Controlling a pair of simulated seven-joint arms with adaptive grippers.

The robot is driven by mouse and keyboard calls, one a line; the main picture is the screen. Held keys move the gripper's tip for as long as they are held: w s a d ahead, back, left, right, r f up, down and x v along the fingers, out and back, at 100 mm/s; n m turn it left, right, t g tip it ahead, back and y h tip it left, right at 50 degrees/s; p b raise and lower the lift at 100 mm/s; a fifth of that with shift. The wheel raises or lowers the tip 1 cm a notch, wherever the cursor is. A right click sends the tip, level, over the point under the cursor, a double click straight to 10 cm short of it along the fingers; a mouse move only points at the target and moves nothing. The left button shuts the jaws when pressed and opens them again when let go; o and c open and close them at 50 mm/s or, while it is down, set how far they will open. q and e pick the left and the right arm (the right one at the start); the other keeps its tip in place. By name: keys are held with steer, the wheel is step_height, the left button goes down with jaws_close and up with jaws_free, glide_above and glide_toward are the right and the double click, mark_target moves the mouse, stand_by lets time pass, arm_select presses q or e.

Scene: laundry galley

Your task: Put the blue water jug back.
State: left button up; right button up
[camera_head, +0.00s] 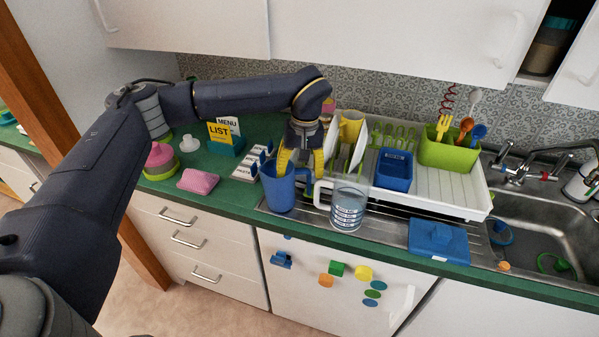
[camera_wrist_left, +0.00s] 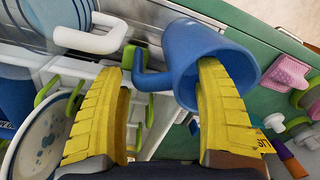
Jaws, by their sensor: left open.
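The blue water jug (camera_head: 279,194) stands upright near the counter's front edge, in front of the dish rack, its handle to the right. In the left wrist view the jug (camera_wrist_left: 187,62) shows its open mouth, with the handle (camera_wrist_left: 150,80) toward the middle. My left gripper (camera_head: 302,162) is open, pointing down at the jug's handle side. In the wrist view its yellow fingers (camera_wrist_left: 158,75) are spread to either side of the handle; one overlaps the jug's mouth. Whether that finger is inside the jug or touches it, I cannot tell. My right gripper is not in view.
A clear measuring jug (camera_head: 348,211) with a white handle stands close to the right. The dish rack (camera_head: 452,193) behind holds plates, a yellow mug (camera_head: 352,126) and a blue tub (camera_head: 394,170). The sink (camera_head: 545,225) is right.

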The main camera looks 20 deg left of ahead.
arm_select(q)
step_height(320, 180, up, 12)
steer(key=shift+w+d, duration=0.15)
steer(key=shift+d, duration=0.3)
steer(key=shift+r, duration=0.1)
stand_by(0.3)
steer(key=s+d, duration=0.2)
steer(key=s, duration=0.5)
steer(key=s+d, duration=0.3)
steer(key=s, duration=0.5)
steer(key=shift+d, duration=0.3)
stand_by(0.4)
